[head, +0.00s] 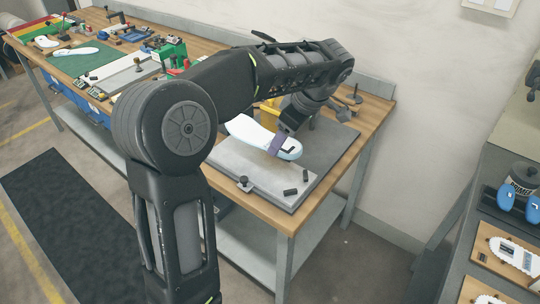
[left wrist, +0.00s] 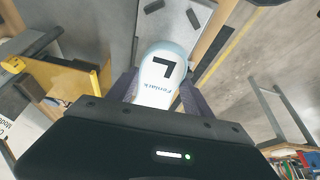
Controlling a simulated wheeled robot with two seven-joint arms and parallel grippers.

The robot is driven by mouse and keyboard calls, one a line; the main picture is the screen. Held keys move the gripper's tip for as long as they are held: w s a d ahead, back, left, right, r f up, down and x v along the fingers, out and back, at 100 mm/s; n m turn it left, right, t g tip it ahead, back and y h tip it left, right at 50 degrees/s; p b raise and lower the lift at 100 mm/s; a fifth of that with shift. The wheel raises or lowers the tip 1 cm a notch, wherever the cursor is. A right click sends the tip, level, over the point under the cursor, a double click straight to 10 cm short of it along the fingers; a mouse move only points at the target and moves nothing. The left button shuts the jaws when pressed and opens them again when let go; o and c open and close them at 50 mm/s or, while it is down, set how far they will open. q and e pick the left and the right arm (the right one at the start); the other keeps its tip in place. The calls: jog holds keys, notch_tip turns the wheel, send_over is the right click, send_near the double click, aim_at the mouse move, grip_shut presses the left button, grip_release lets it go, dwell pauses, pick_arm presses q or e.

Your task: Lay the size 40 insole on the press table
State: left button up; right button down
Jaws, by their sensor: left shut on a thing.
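A white insole with a pale blue edge (head: 248,130) is held by my left gripper (head: 279,143) over the far side of a light grey plate (head: 237,177), which I take for the press table. Whether it touches the plate I cannot tell. In the left wrist view the insole (left wrist: 158,70) sits between the purple fingers, with a black L-shaped mark and small lettering. No size number is readable. The gripper's fingers are shut on it, and my arm hides part of the bench. My right gripper is not in view.
More insoles (head: 75,51) lie at the far left. A yellow part (left wrist: 65,85) is close by the gripper.

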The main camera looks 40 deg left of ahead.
aim_at(277, 175)
pick_arm(q)
jog(key=shift+s+r, duration=0.15)
jog(key=shift+s, duration=0.1)
notch_tip(277, 175, down, 3)
jog(key=shift+r+b, duration=0.1)
jog(key=shift+b, duration=0.5)
jog(key=shift+w+f+p, duration=0.1)
jog(key=shift+f+p, duration=0.2)
jog(key=shift+f, duration=1.5)
notch_tip(277, 175, down, 4)
jog(key=shift+r, duration=0.15)
